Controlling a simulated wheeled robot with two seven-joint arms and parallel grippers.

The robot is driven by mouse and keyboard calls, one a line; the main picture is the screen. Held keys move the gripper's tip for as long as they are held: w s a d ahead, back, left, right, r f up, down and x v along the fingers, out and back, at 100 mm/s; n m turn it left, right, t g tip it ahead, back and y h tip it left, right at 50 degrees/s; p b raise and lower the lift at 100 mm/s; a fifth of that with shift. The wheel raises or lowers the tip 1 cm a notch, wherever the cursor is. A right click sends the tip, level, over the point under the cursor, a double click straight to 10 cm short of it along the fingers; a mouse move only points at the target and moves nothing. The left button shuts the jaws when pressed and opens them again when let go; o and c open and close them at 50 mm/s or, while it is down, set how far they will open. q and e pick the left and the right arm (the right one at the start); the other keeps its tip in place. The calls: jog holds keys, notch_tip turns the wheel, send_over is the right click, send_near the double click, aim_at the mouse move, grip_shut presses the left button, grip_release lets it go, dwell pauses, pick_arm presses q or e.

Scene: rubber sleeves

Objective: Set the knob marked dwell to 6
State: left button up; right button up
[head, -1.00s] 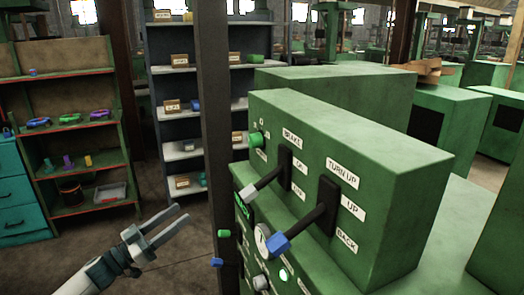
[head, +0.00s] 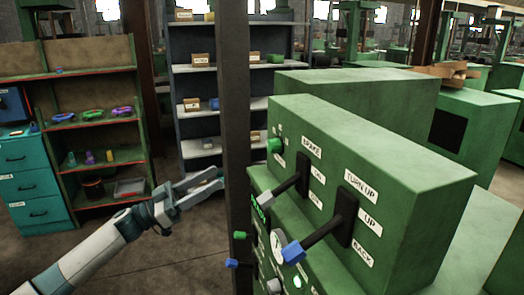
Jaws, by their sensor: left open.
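The green machine (head: 372,165) stands at the right, its control face turned obliquely to me. A green knob (head: 275,145) sits at the upper left of this face with small marks around it. A grey knob (head: 273,286) is low on the face, near the bottom edge. I cannot read the word dwell anywhere, so I cannot tell which knob bears it. My left gripper (head: 218,180) is open and empty, left of the machine and apart from it, near the dark post. My right gripper is not in view.
Two levers stick out of the face, one with a white grip (head: 268,199) and one with a blue grip (head: 293,252). A gauge (head: 277,246) and small green (head: 239,236) and blue (head: 231,263) handles lie below. A dark post (head: 235,110) stands beside the machine. Shelves (head: 95,130) stand behind.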

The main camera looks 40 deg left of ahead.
aim_at(268, 148)
pick_arm(q)
jog(key=p+x, duration=0.5)
jog(key=x, duration=0.9)
jog(key=shift+w+d+r, duration=0.15)
jog(key=shift+w, duration=0.05)
jog(key=shift+w+d+r, duration=0.15)
jog(key=shift+w+d, duration=0.15)
jog(key=shift+w, duration=0.3)
jog(key=c, duration=1.1)
